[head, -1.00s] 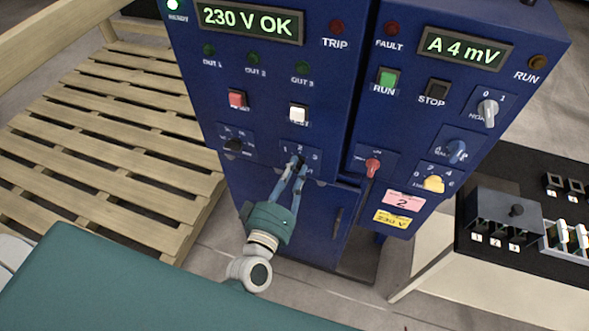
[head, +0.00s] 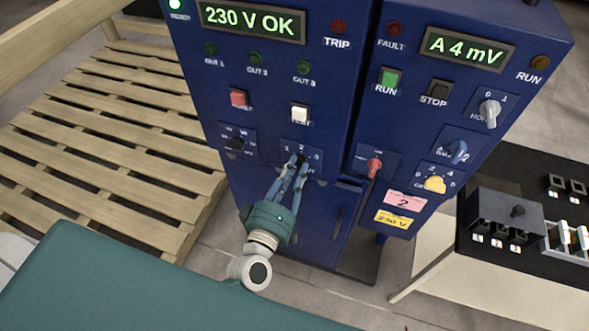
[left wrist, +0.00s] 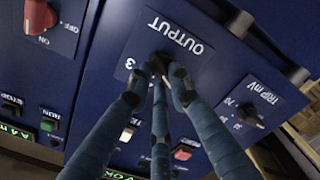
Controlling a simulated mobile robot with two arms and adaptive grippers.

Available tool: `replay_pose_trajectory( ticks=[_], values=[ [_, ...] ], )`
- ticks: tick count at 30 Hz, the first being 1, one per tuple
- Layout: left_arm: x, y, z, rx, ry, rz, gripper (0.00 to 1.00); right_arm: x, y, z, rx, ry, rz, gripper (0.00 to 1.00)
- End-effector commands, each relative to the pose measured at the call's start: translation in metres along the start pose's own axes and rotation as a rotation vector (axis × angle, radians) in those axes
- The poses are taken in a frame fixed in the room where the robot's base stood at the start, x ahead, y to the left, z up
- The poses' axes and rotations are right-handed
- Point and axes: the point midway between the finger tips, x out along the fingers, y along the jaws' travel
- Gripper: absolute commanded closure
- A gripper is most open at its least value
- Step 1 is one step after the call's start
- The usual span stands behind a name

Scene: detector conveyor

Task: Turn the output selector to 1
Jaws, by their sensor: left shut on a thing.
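The output selector is a dark knob (left wrist: 158,66) on a small blue plate (head: 313,168) marked 1, 2 and 3, on the left blue cabinet's front. In the left wrist view the plate's word OUTPUT and a 3 show upside down. My left gripper (head: 300,163) reaches up to the knob from below, its blue fingers closed around it. Its fingertips (left wrist: 160,84) also show at the knob in the left wrist view. The fingers hide most of the knob, so I cannot tell which number it points to. My right gripper is not in view.
A black trip knob (head: 235,144) is left of the selector, and a red switch (head: 373,167) and yellow knob (head: 434,184) are right. Red (head: 239,98) and white (head: 300,113) buttons sit above. A wooden pallet (head: 130,150) lies left; a bench (head: 450,270) stands right.

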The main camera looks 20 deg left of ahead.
Motion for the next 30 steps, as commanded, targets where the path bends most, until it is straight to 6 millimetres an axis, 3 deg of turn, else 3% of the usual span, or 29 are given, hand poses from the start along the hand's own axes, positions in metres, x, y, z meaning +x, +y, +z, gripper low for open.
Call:
replay_pose_trajectory(
  ticks=[1, 2, 5, 17, 30],
  values=[
    [0.000, 0.000, 0.000, -0.003, 0.000, -0.001, 1.00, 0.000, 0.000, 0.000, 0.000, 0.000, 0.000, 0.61],
    [0.000, 0.000, 0.000, -0.003, 0.000, -0.001, 0.79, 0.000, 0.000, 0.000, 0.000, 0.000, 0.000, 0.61],
    [0.000, 0.000, 0.000, -0.002, 0.000, -0.001, 0.61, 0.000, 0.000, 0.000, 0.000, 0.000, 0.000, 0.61],
    [-0.008, -0.001, 0.001, 0.001, -0.002, -0.002, 0.61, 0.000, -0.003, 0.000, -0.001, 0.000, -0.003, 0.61],
    [-0.095, -0.001, 0.001, 0.000, -0.003, -0.003, 0.61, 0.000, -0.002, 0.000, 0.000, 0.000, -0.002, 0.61]
  ],
)
